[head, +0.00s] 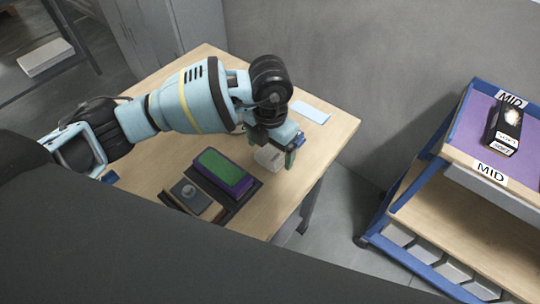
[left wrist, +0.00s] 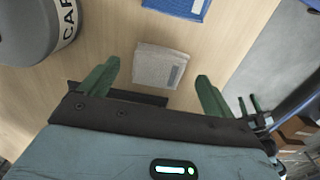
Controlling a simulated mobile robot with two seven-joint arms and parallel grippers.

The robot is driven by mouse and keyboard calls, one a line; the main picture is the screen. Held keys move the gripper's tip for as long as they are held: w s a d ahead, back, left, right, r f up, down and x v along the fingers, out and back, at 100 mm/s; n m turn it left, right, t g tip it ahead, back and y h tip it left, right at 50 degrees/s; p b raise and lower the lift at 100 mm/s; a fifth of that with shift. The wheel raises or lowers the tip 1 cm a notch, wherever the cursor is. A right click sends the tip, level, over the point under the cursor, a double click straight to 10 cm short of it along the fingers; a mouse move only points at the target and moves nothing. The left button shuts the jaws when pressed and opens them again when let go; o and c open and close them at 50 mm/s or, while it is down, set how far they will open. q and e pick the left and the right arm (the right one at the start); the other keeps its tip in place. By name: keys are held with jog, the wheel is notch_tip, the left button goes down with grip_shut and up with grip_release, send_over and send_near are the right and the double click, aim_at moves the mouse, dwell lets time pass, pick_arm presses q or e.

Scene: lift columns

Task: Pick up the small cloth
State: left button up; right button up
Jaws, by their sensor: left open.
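The small cloth (left wrist: 160,65) is a pale, beige-white folded square with a grey label on one side. It lies on the wooden table, and in the head view it shows partly (head: 268,158) below my left gripper. My left gripper (left wrist: 156,75) is open, with its green fingers on either side of the cloth in the left wrist view. The fingers appear apart from the cloth; their exact height above it is hard to tell. In the head view the left gripper (head: 274,148) hides part of the cloth. My right gripper is not in view.
A light blue flat item (head: 311,112) lies behind the gripper. A grey container (left wrist: 35,25) stands nearby. A blue-framed shelf (head: 405,190) is at right.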

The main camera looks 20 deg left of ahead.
pick_arm(q)
jog(key=shift+f, duration=0.5)
jog(key=c, duration=1.1)
jog(key=shift+o, duration=0.2)
jog(key=shift+r, duration=0.8)
jog(key=shift+s+d+r, duration=0.1)
jog(key=shift+d+r, duration=0.05)
jog(key=shift+r, duration=0.4)
jog(key=shift+s+d+r, duration=0.1)
jog(key=shift+r, duration=0.45)
jog(key=s+d+r, duration=0.1)
jog(key=s+d, duration=0.9)
jog(key=d, duration=0.1)
jog(key=shift+s+r+b, duration=0.15)
jog(key=shift+s+b, duration=0.1)
jog(key=shift+b, duration=0.05)
jog(key=shift+d, duration=0.1)
